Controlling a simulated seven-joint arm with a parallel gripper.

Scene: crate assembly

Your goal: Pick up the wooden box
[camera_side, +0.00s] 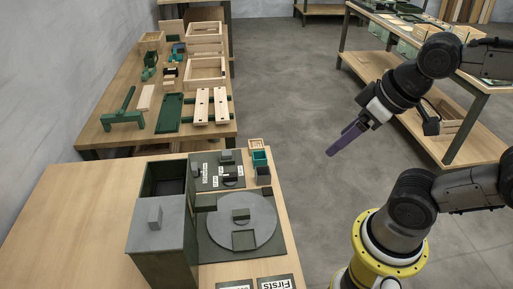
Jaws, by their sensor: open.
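Several wooden things could be the wooden box. A small open light-wood box (256,144) sits at the back right edge of the near table, behind a teal box (260,157) and a dark box (263,174). A larger open wooden box (151,41) stands on the far table at its back left. Wooden crate frames (206,72) lie on that table too. My gripper (334,150) has long purple fingers and hangs over the floor, right of the near table. It is open, apart from every box, with nothing visible in it.
A grey-green cabinet (160,243) and a round grey turntable (240,222) occupy the near table. Its left part is bare. The far table (95,136) holds green parts and wooden slats. Another workbench (345,49) stands at right. Open floor lies between.

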